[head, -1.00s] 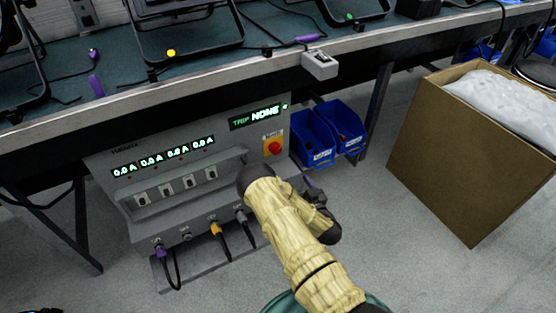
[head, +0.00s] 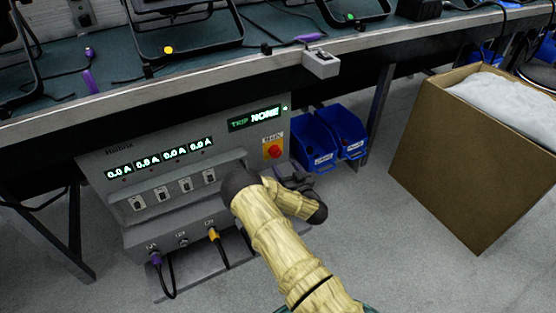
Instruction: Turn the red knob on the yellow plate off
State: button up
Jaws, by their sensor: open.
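The red knob (head: 274,152) sits on a small yellow plate (head: 272,140) at the right end of the grey power unit's front, under the bench. The knob is in plain view; which way it is turned is too small to tell. My gripper (head: 300,181) is just below and to the right of the plate, apart from the knob. It is dark, partly hidden by my arm, open, and I see nothing in it.
The grey unit (head: 120,205) has lit displays, a row of switches and plugged cables along its lower edge. A cardboard box (head: 455,165) stands on the floor at right. A grey switch box (head: 321,64) juts from the bench edge.

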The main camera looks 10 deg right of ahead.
aim_at(277, 154)
jog(key=b+x, duration=0.3)
jog(key=x, duration=0.4)
jog(key=shift+f, duration=0.2)
jog(key=shift+w+a+r+b, duration=0.2)
jog(key=shift+w+b, duration=0.1)
jog(key=shift+w, duration=0.2)
jog(key=shift+c, duration=0.2)
jog(key=shift+d, duration=0.1)
jog(key=c, duration=0.9)
